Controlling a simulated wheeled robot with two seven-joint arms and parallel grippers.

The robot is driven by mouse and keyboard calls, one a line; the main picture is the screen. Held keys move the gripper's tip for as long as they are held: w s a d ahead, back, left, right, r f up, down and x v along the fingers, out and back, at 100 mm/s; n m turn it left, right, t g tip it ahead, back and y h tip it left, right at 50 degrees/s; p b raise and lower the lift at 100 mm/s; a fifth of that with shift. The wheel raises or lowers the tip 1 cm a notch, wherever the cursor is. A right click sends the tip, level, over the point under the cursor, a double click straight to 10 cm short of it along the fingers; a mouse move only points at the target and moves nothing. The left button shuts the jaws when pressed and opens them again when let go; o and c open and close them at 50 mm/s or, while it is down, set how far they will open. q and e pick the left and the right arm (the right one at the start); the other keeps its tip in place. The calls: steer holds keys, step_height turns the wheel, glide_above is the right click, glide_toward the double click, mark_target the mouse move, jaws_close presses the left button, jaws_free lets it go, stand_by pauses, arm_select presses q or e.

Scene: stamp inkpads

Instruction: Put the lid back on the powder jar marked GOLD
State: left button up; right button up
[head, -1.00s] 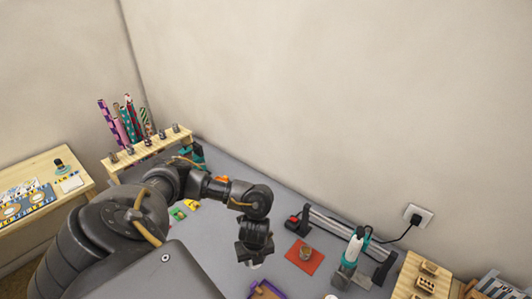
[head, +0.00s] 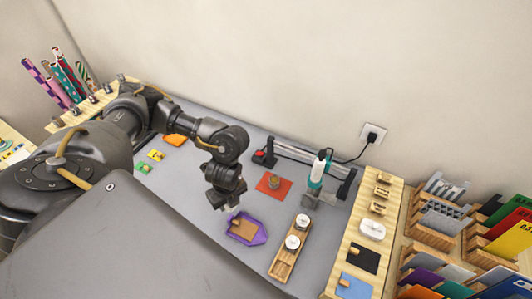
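My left gripper (head: 232,208) points down over the grey table, just above the back left edge of a purple tray (head: 259,238). Its fingertips are small and pale, and I cannot tell whether they are open or hold anything. Two small round containers with white tops, a front one (head: 293,242) and a back one (head: 303,221), stand in a long wooden tray (head: 280,267) to the right. A small brownish round object (head: 274,182) stands on a red mat (head: 268,191). No GOLD marking is readable, and I cannot make out a loose lid. My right gripper is not in view.
A brown piece (head: 243,229) lies in the purple tray. A teal and white tool (head: 317,172) stands before a metal rail (head: 295,155) at the back. Wooden racks (head: 448,225) fill the right. Rolled papers (head: 66,75) stand at the back left. The table's left middle is fairly clear.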

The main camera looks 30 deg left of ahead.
arm_select(q)
steer(key=w+d+r+n+b, duration=0.4)
steer(key=w+d+n+b, duration=0.1)
steer(key=w+d, duration=0.35)
steer(key=w+d+r+n+g+b, duration=0.1)
steer(key=w+d+r+n+b, duration=0.1)
steer(key=r+n, duration=0.4)
step_height(320, 180, up, 3)
steer(key=shift+w+d+r+b, duration=0.15)
steer(key=shift+w+d+b, duration=0.25)
steer(key=shift+w+b, duration=0.3)
